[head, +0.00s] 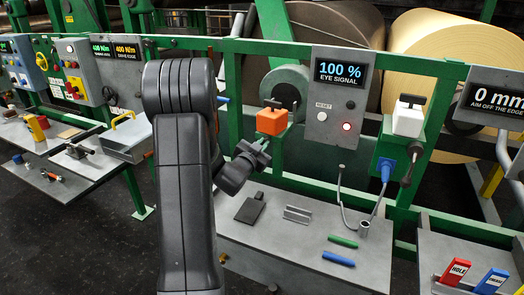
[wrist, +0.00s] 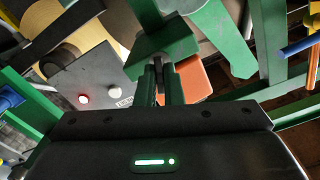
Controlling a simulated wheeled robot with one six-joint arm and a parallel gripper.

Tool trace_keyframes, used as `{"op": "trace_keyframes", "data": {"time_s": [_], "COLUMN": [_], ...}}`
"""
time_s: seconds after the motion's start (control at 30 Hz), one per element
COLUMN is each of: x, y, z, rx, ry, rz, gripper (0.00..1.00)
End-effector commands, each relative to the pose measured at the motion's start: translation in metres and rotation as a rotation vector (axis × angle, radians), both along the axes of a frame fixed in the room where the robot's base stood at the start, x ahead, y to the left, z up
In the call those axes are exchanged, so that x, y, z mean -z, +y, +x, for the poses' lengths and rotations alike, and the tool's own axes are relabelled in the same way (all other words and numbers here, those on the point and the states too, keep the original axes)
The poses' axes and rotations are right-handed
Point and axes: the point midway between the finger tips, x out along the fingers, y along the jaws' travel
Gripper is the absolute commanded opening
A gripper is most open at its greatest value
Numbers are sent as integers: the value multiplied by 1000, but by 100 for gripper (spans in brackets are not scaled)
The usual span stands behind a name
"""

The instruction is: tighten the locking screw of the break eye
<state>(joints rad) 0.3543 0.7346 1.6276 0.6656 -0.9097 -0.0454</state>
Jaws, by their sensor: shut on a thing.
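The break eye appears to be the orange box (head: 271,121) with a black T-shaped piece on top, standing on a green bracket (head: 279,138) on the rail. Its orange body also shows behind the fingers in the wrist view (wrist: 188,78). My gripper (head: 262,147) is just below and in front of the box. In the wrist view my gripper (wrist: 165,82) has its two fingers closed around a small dark piece, which appears to be the locking screw (wrist: 158,68), at the edge of the green bracket (wrist: 162,45). The fingers hide most of the screw.
A grey panel (head: 340,95) reads "100 % EYE SIGNAL", with a lit red button. A white box (head: 408,118) stands on another green bracket at right. The shelf (head: 300,250) below holds a dark plate, a metal channel and green and blue rods.

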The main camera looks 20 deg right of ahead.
Motion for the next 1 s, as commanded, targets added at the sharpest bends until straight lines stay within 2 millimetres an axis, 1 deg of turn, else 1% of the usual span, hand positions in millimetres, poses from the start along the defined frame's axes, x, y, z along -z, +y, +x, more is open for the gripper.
{"op": "trace_keyframes", "data": {"time_s": [0.03,0.13,1.0], "x": [7,8,6], "y": [0,0,-1], "z": [0,0,-1], "rx": [0,0,1], "ry": [-28,-90,-715], "rz": [20,71,607], "gripper": [0,0,0]}}
